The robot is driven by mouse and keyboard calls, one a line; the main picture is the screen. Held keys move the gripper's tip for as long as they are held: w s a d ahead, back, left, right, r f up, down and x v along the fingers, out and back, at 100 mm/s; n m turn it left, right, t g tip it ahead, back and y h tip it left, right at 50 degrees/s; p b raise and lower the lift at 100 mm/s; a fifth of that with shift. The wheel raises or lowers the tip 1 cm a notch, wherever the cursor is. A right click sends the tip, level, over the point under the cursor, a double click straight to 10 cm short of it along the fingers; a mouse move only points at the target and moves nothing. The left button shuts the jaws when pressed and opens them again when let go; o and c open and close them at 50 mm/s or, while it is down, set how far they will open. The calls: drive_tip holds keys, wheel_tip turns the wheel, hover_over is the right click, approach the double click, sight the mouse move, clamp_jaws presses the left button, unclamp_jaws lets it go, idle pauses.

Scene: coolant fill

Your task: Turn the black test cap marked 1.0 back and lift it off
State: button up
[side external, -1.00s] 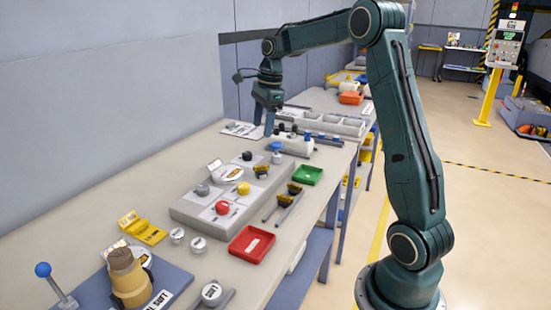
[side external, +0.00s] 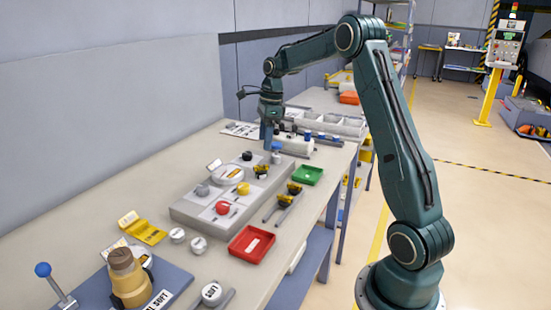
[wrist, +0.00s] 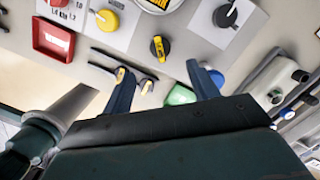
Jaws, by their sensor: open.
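A black cap (side external: 247,155) sits on a pale plate at the far end of the grey block. It also shows in the wrist view as a black knob with a pointed tab (wrist: 226,14), near the top edge. I cannot read a 1.0 mark on it. My gripper (side external: 267,145) is open and points down above the bench, beyond the block's far end.
The grey block (side external: 185,213) also carries red (side external: 222,208), yellow (side external: 243,188) and grey knobs and a white round dial (side external: 228,174). A black-and-yellow cap (wrist: 158,47) is close by. Green (side external: 308,175) and red (side external: 251,241) trays stand beside the block. White cylinders (side external: 292,143) stand near my gripper.

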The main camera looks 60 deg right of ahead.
sight(261, 166)
drive_tip(key=f, duration=0.7)
drive_tip(key=w+a+f, duration=0.1)
drive_tip(key=f, duration=0.2)
drive_tip(key=shift+f, duration=0.2)
drive_tip(key=c, duration=1)
drive_tip(key=o, duration=0.3)
drive_tip(key=shift+c, duration=1)
drive_tip(key=shift+w, duration=0.1)
drive_tip(key=shift+n, duration=1.6)
